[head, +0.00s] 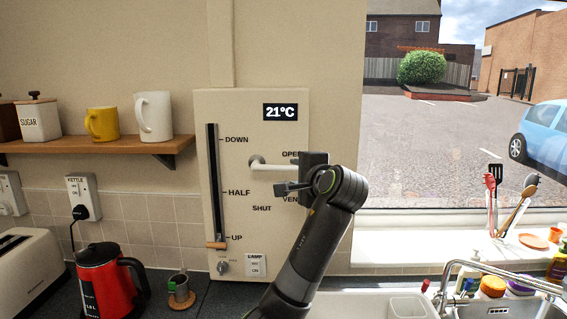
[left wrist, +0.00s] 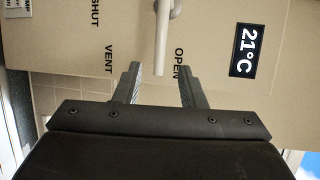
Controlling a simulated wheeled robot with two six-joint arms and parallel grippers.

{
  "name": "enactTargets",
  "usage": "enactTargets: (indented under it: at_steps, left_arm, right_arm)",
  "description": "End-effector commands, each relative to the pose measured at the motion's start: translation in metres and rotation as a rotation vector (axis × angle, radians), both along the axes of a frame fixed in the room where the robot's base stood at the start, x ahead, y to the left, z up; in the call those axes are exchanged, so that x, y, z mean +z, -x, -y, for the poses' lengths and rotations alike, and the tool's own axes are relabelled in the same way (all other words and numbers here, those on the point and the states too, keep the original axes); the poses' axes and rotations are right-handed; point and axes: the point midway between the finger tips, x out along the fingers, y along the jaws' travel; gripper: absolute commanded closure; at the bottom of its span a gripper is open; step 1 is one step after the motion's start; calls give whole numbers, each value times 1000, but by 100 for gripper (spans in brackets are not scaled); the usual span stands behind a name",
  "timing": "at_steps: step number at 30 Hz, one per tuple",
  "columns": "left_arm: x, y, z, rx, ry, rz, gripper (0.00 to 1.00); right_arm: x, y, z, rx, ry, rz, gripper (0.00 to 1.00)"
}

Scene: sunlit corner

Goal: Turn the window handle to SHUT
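The window handle (head: 272,165) is a pale lever on the beige wall panel. It points right from its pivot, just under the word OPEN and above VENT; SHUT is printed lower down. My left gripper (head: 291,175) is at the handle's free end and covers part of the lettering. In the left wrist view the handle (left wrist: 162,45) reaches between the two fingertips of my left gripper (left wrist: 160,70). The fingers are apart, with a gap on each side of the lever. My right gripper is in neither view.
The panel (head: 245,120) also carries a vertical slider (head: 216,243) at UP, a knob and a lamp switch (head: 256,265). A red kettle (head: 100,283), a cup (head: 180,288) and a toaster (head: 27,270) stand below left. A mug shelf (head: 90,146) is at left. A sink tap (head: 490,268) is at right.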

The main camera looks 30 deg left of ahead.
Motion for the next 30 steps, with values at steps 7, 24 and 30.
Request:
enactTargets:
  at_steps: [7, 24, 30]
  left_arm:
    - [-6, -31, -45, 3, -2, -3, 63]
    - [-18, -56, -78, -2, 1, 2, 63]
    - [-18, -56, -78, -2, 1, 1, 75]
  right_arm:
    - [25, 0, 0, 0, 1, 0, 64]
    - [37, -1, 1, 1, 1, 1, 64]
    - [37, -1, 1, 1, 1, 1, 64]
